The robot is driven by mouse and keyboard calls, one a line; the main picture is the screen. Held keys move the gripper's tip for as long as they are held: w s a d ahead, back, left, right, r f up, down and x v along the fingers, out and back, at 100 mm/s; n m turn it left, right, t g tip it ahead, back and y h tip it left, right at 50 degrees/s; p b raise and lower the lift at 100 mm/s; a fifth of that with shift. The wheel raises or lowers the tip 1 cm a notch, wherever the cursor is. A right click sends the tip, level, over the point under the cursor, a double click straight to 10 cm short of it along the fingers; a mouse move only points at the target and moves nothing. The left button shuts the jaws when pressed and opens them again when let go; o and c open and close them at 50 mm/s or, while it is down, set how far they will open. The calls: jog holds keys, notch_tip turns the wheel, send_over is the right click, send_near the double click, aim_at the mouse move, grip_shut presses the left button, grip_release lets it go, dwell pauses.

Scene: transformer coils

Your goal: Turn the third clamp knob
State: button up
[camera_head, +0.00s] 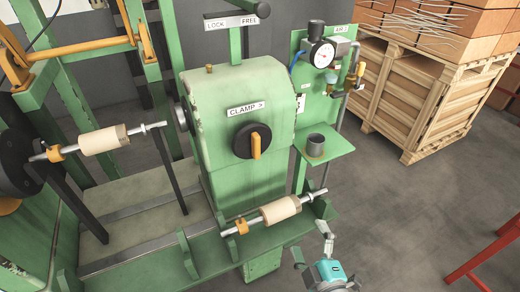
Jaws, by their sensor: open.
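One clamp knob (253,141) is in view, on the front of the green machine housing (236,92). It is a black round dial with an orange bar handle that stands roughly upright. A white label (246,109) reading "CLAMP" with an arrow sits just above it. I cannot tell from this view whether it is the third knob. My gripper (316,250) is at the bottom, right of centre, with a teal body and grey fingers. It is open, apart from the knob, and nothing shows in its grasp.
A tan coil on a rod (281,209) lies across the bench below the knob. Another coil (103,140) sits on a spindle at left. A gauge (322,54) and grey cup (315,145) are at right. A wooden crate (428,95) and red frame (485,258) stand beyond clear floor.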

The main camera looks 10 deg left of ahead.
aim_at(258, 149)
jog(key=w+a+r+n+y, duration=0.4)
jog(key=w+a+r+n, duration=0.45)
jog(key=r, duration=0.35)
jog(key=shift+g, duration=0.4)
jog(key=x, duration=1.1)
jog(key=shift+s+a, duration=0.15)
jog(key=shift+a, duration=0.05)
jog(key=shift+r, duration=0.1)
jog(key=c, duration=1)
